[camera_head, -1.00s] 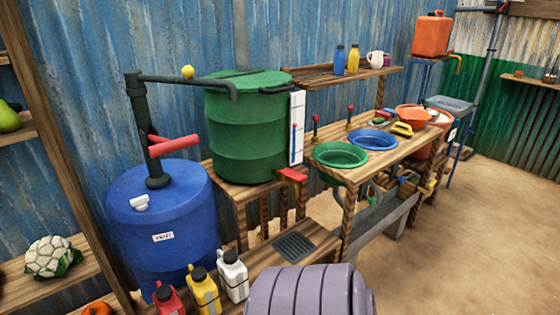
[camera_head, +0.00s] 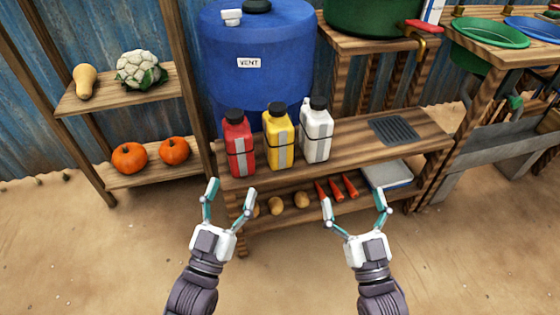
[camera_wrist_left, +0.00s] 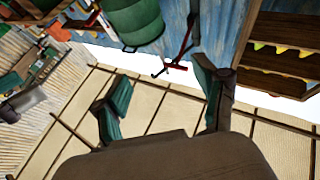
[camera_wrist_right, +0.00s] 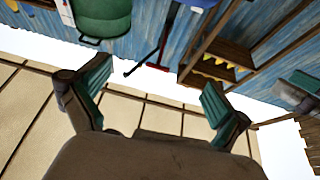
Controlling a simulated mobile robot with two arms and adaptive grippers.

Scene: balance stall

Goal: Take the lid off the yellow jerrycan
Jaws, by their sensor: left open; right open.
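The yellow jerrycan (camera_head: 279,145) stands upright on the wooden bench, between a red jerrycan (camera_head: 239,155) and a white one (camera_head: 316,142). My left gripper (camera_head: 229,192) is open and empty, in front of the bench and apart from the cans. My right gripper (camera_head: 354,201) is open and empty, further right in front of the bench. The wrist views show both grippers' spread fingers with nothing between them; I do not make out the jerrycans there.
A blue barrel (camera_head: 255,85) stands behind the cans. A drain grate (camera_head: 394,130) lies on the bench's right part, with clear wood (camera_head: 355,146) beside it. Potatoes, carrots and a tray (camera_head: 386,175) lie on the lower shelf. A vegetable shelf (camera_head: 120,95) stands at left.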

